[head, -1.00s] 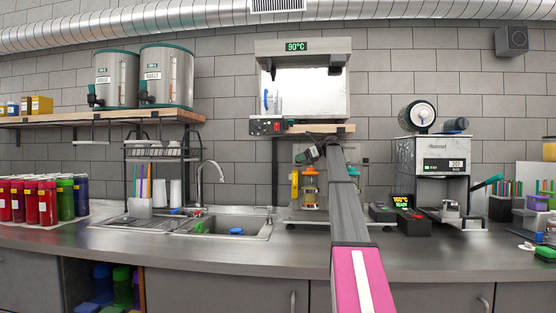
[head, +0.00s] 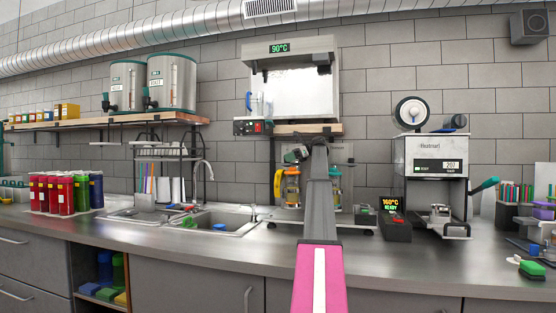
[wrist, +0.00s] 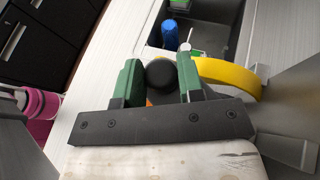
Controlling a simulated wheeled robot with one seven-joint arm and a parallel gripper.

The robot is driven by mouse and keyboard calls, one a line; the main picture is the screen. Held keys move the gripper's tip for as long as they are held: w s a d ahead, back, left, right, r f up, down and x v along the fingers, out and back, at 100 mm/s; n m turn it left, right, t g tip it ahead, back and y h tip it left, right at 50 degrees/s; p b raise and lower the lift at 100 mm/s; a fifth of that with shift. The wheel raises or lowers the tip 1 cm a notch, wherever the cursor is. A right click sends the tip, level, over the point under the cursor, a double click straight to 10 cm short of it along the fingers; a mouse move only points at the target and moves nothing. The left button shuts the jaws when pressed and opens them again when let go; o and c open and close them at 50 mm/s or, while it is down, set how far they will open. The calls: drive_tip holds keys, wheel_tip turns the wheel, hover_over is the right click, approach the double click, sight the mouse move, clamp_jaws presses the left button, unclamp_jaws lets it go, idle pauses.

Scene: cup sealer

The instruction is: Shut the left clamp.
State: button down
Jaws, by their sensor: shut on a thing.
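In the wrist view my gripper (wrist: 160,58) has its two green finger pads on either side of a round black knob (wrist: 161,74) and is shut on it. A curved yellow band (wrist: 228,74), apparently part of the left clamp, runs right from behind the knob. In the head view the yellow clamp piece (head: 277,183) stands at the left side of the jar (head: 292,187) under the heated press (head: 290,85). My arm hides part of the machine, and the fingers and knob are too small to make out there.
A sink (head: 215,222) lies left of the machine. A small black box with a lit display (head: 391,205) and a grey sealing machine (head: 432,160) stand to the right. A blue bottle (wrist: 169,34) shows past the fingers. The counter's front is clear.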

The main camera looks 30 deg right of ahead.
drive_tip(key=shift+w, duration=0.1)
idle(0.3)
drive_tip(key=c, duration=0.8)
unclamp_jaws()
